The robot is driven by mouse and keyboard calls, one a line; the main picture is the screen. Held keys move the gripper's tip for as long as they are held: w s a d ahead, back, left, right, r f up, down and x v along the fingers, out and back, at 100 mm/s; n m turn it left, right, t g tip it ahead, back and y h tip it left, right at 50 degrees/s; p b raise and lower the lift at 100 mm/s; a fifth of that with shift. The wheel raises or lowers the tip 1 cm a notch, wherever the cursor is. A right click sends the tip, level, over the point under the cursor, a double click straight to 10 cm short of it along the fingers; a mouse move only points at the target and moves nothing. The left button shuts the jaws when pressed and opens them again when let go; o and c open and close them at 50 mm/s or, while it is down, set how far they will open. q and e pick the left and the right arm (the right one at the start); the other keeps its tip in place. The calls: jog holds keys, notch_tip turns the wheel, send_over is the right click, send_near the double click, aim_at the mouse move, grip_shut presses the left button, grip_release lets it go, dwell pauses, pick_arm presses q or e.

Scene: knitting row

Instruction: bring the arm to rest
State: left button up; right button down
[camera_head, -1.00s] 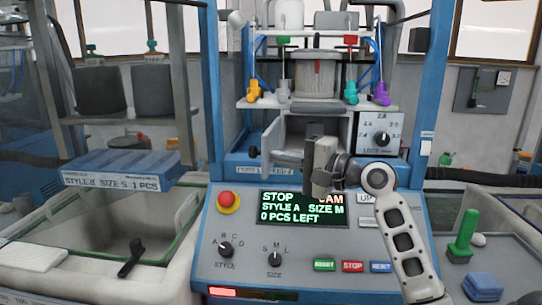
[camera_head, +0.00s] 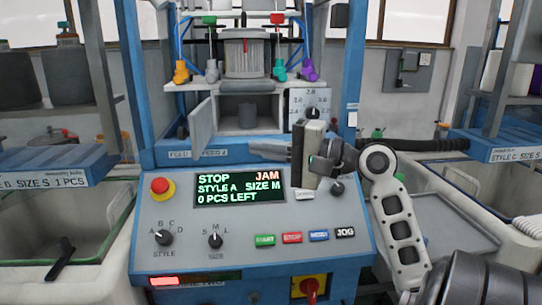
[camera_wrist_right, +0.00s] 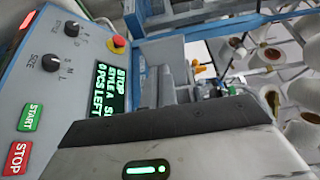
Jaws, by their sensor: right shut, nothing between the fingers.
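My right arm comes in from the right in the head view. Its right gripper (camera_head: 264,149) points left, above the top edge of the blue-grey control panel (camera_head: 160,210). The gripper is shut with nothing held. Its pale body also shows large along the bottom of the right wrist view, with a green light on it. The panel screen (camera_head: 238,189) reads STOP, JAM, STYLE A, SIZE M, 0 PCS LEFT. My left gripper is not in view.
Behind the gripper is an open compartment (camera_head: 247,100) with its door (camera_head: 201,126) swung out to the left. A red stop button (camera_head: 160,186), dials and push buttons sit on the panel. Blue posts (camera_head: 367,70) frame the machine. Bins stand either side.

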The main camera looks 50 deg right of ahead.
jog(key=shift+s+a, duration=0.1)
jog(key=shift+s, duration=0.55)
jog(key=s+a+f+n+g+h, duration=0.15)
jog(key=a+f+n+g, duration=0.3)
jog(key=f, duration=0.85)
jog(key=a+f+n+g+h, duration=0.2)
jog(key=a+f+n+g, duration=0.3)
jog(key=f, duration=0.7)
jog(key=s+a+f+n+g+h, duration=0.2)
jog(key=s+a+f+n+g, duration=0.2)
jog(key=s+a+f+n, duration=0.55)
jog(key=w+a+f+m+t+y, duration=0.2)
jog(key=w+a+f+t, duration=0.1)
jog(key=a+f+t, duration=0.4)
jog(key=shift+f, duration=0.2)
